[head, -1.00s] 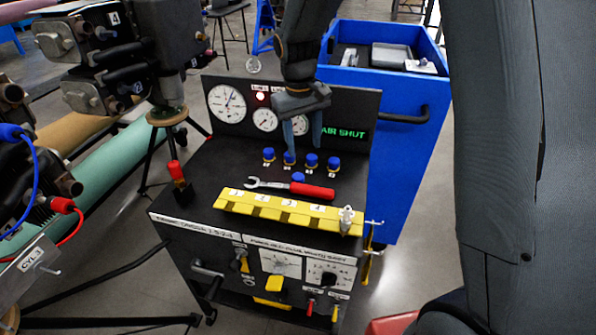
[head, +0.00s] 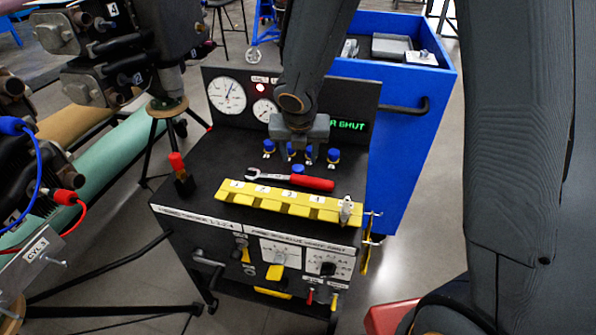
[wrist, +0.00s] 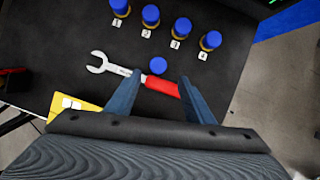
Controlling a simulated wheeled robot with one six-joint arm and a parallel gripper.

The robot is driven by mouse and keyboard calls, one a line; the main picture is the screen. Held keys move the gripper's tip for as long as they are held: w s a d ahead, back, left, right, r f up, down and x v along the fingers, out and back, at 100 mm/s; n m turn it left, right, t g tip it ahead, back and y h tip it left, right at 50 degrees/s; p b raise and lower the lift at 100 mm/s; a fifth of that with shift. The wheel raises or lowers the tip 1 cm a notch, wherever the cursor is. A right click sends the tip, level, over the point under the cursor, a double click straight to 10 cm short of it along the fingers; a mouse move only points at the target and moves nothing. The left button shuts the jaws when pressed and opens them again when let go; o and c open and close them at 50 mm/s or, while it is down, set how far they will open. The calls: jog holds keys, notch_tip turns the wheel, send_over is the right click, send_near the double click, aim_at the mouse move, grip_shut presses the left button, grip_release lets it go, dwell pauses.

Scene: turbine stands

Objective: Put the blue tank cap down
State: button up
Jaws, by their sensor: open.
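A loose blue cap (head: 298,169) sits on the black cart top, right behind the red-handled wrench (head: 318,184). The wrist view shows this cap (wrist: 157,66) at the wrench's handle, in the gap between my fingertips as seen from there. My gripper (wrist: 160,78) is open and holds nothing. In the head view my gripper (head: 301,150) points down above the cart, and its fingers are mostly hard to make out. Several other blue caps (wrist: 151,14) stand in a row on brass fittings numbered 1 to 4, behind the loose cap.
A yellow numbered rack (head: 285,200) runs along the cart's front edge. The gauge panel (head: 228,95) stands at the back, with a lit green display. A red-topped black part (head: 180,175) stands at the left. A blue bin (head: 420,140) is to the right.

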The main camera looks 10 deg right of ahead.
aim_at(298, 168)
jog(key=b+x, duration=0.1)
jog(key=x, duration=0.1)
jog(key=b+x, duration=0.1)
jog(key=x, duration=0.2)
jog(key=b+x, duration=0.1)
jog(key=x, duration=0.1)
jog(key=shift+w+a+f, duration=0.2)
jog(key=shift+w+f, duration=0.15)
jog(key=c, duration=1.2)
jog(key=shift+r, duration=0.15)
